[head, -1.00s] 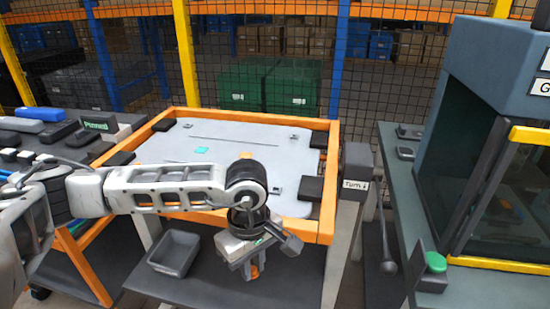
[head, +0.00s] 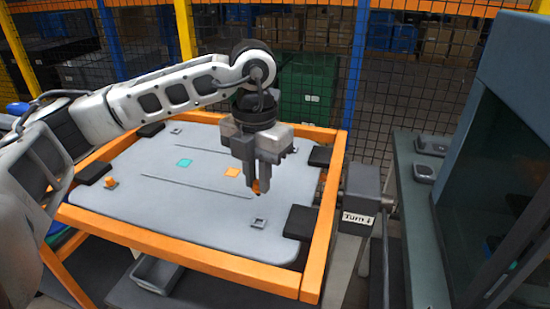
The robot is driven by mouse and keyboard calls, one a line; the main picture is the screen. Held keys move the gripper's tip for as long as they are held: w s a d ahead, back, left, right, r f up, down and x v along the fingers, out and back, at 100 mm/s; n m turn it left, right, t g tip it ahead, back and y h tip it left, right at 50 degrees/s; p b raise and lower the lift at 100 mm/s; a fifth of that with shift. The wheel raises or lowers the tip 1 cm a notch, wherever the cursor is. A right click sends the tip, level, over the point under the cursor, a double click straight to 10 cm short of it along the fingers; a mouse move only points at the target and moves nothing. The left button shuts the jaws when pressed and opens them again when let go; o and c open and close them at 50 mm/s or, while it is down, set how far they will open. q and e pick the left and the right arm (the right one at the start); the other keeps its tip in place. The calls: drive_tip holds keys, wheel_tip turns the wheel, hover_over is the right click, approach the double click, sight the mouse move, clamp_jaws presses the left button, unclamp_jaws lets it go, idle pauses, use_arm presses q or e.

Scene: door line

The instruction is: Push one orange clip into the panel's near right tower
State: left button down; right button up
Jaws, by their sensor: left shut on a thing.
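My left gripper (head: 262,187) is shut on an orange clip (head: 256,187), which shows only in part between the fingertips. It points down over the right part of the pale grey panel (head: 190,215). The panel's near right tower (head: 259,222) is a small grey square stand, empty on top, a little nearer to me than the clip. The clip appears to be apart from it. Another orange clip (head: 110,182) sits at the panel's near left tower. The far left tower (head: 176,130) is small and grey. My right gripper is not in view.
An orange frame (head: 185,259) with black corner pads (head: 300,222) surrounds the panel. Flat teal (head: 184,162) and orange (head: 232,171) patches lie on it. A grey bin (head: 156,272) is below the near edge. A "Turn" box (head: 361,190) stands at the right.

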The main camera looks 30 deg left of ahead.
use_arm(q)
drive_tip(key=shift+f, duration=0.1)
drive_tip(key=shift+s+f+b, duration=0.2)
drive_tip(key=shift+f+b, duration=0.25)
drive_tip(key=shift+b, duration=0.05)
drive_tip(key=shift+f, duration=0.35)
wheel_tip(320, 180, down, 3)
drive_tip(key=b, duration=0.2)
drive_tip(key=shift+f+b, duration=0.2)
drive_tip(key=shift+b, duration=0.15)
drive_tip(key=shift+f, duration=0.25)
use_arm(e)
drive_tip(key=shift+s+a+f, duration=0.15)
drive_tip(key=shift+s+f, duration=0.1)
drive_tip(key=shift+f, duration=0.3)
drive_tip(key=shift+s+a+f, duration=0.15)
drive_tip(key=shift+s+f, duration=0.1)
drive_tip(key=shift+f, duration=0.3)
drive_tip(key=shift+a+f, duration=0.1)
use_arm(q)
drive_tip(key=shift+f+b, duration=0.35)
drive_tip(key=shift+b, duration=0.3)
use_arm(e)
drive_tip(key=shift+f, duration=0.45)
